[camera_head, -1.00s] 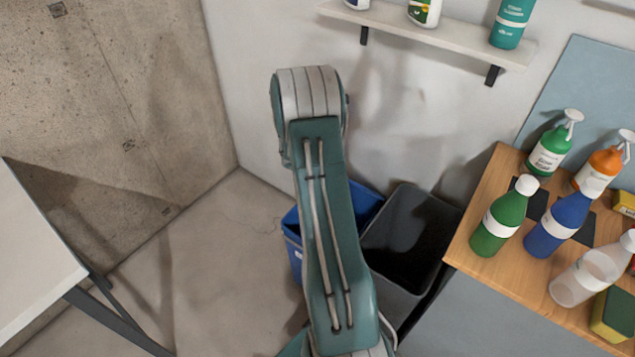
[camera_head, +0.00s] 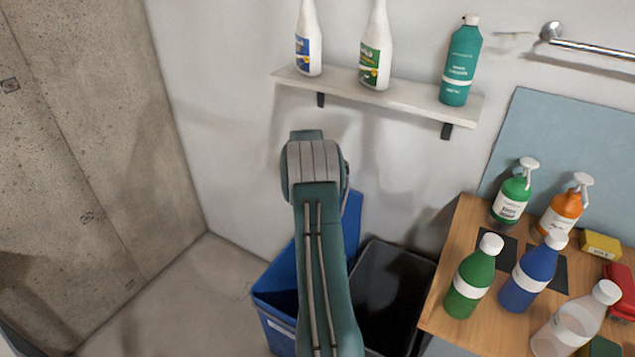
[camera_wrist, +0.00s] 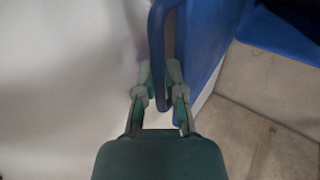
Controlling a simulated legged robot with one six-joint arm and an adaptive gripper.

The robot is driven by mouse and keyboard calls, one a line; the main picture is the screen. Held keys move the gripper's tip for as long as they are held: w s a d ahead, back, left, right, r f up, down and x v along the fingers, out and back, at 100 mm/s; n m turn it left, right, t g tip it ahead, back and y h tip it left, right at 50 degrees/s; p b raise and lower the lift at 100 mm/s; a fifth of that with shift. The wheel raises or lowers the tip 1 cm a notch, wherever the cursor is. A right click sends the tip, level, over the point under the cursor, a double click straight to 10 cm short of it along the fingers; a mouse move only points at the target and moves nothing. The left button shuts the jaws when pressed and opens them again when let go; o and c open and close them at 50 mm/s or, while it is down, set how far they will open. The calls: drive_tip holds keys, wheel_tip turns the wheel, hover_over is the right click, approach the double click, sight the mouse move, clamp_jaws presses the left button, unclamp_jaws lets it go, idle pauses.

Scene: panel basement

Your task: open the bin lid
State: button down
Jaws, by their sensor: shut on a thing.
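The blue bin (camera_head: 274,322) stands on the floor near the wall, partly hidden behind my arm. Its front left rim and part of its open inside show. A blue panel, the lid (camera_head: 352,218), stands raised at the bin's back right. In the wrist view the lid (camera_wrist: 208,45) fills the upper middle, with a curved blue handle (camera_wrist: 157,38) along its left edge. My gripper (camera_wrist: 161,78) is shut on this handle, one finger on each side. In the head view my gripper is hidden behind my arm.
A black bin (camera_head: 392,295) stands right beside the blue one. A wooden table (camera_head: 440,300) with several bottles is at the right. A wall shelf (camera_head: 405,97) with three bottles is above. Free floor (camera_head: 185,300) lies at the left.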

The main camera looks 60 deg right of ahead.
drive_tip(key=shift+y, duration=0.7)
drive_tip(key=shift+w+d, duration=0.2)
drive_tip(key=shift+d, duration=1.85)
drive_tip(key=c, duration=0.7)
unclamp_jaws()
drive_tip(key=shift+d, duration=0.1)
drive_tip(key=v, duration=1.1)
drive_tip(key=shift+a+r, duration=0.25)
drive_tip(key=shift+r, duration=0.05)
drive_tip(key=shift+w, duration=0.1)
